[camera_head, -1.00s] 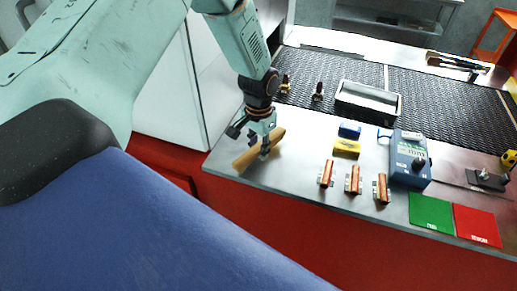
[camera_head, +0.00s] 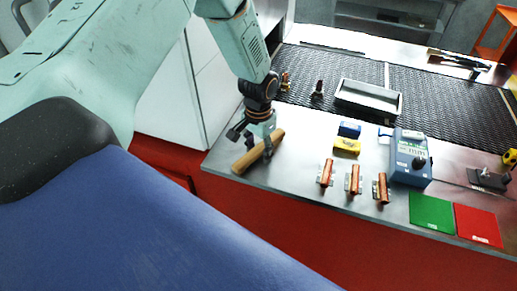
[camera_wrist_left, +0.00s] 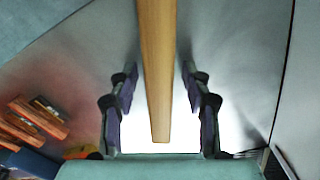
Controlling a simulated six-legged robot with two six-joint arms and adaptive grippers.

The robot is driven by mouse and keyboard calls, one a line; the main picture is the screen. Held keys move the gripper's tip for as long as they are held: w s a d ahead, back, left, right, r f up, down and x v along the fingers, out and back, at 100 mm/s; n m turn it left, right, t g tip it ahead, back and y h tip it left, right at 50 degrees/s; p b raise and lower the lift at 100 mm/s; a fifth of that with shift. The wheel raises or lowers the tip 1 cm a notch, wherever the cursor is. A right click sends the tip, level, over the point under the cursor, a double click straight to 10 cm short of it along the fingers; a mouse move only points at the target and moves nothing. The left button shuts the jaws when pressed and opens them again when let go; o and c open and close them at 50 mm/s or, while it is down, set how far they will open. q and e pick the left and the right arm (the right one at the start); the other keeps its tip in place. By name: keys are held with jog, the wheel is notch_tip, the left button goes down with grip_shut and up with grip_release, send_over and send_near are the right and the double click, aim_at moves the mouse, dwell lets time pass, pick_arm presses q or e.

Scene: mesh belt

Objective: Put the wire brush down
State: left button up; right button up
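The wire brush (camera_head: 250,158) lies on the metal counter at its left corner, and its wooden handle shows. My left gripper (camera_head: 254,142) is just above it, with its fingers spread. In the left wrist view, the brush handle (camera_wrist_left: 158,60) runs between the fingers of the left gripper (camera_wrist_left: 160,85), with a gap on each side. The bristles cannot be made out. My right gripper is in neither view.
Right of the brush on the counter (camera_head: 290,165) are a yellow box (camera_head: 346,147), a blue block (camera_head: 349,130), several copper-coloured parts (camera_head: 353,180) and a blue meter (camera_head: 409,160). Green (camera_head: 431,212) and red (camera_head: 478,225) mats lie further right. The mesh belt (camera_head: 440,100) runs behind.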

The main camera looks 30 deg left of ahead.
aim_at(258, 148)
pick_arm(q)
jog(key=shift+s+r, duration=0.1)
jog(key=shift+s, duration=0.05)
jog(key=shift+r, duration=0.2)
notch_tip(258, 148, up, 12)
jog(key=shift+b, duration=0.3)
dwell(0.5)
jog(key=shift+f, duration=0.1)
